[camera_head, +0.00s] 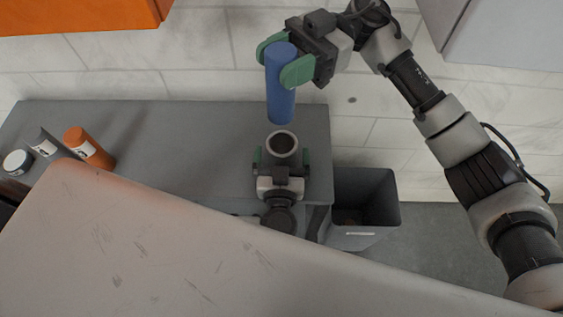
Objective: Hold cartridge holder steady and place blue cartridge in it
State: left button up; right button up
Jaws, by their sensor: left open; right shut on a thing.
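The blue cartridge (281,100) hangs upright in my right gripper (280,62), whose green fingers are shut on its upper part. Its lower end is above and slightly behind the cartridge holder in the head view. My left gripper (281,162) is open, with one green finger on each side of the holder. Whether the fingers touch the holder cannot be told. The holder's lower part is hidden by the gripper.
The grey counter (190,135) is clear to the left of the holder. At its left end are an orange container (90,149), a grey one (42,142) and a white-topped one (17,161). A dark open bin (366,236) stands right of the counter.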

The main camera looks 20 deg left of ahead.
aim_at(283, 135)
pick_arm(q)
jog(key=c, duration=1.1)
jog(key=shift+o, duration=0.2)
pick_arm(e)
jog(key=m+t+y, duration=0.2)
jog(key=shift+a+f+m+t, duration=0.1)
jog(key=shift+f+m+t, duration=0.2)
jog(key=shift+t, duration=0.1)
notch_tip(283, 135, down, 18)
jog(key=m+t+y, duration=0.1)
jog(key=t+y, duration=0.1)
jog(key=m+t+y, duration=0.1)
jog(key=m+t, duration=0.1)
jog(key=shift+r+y, duration=0.2)
jog(key=shift+y, duration=0.2)
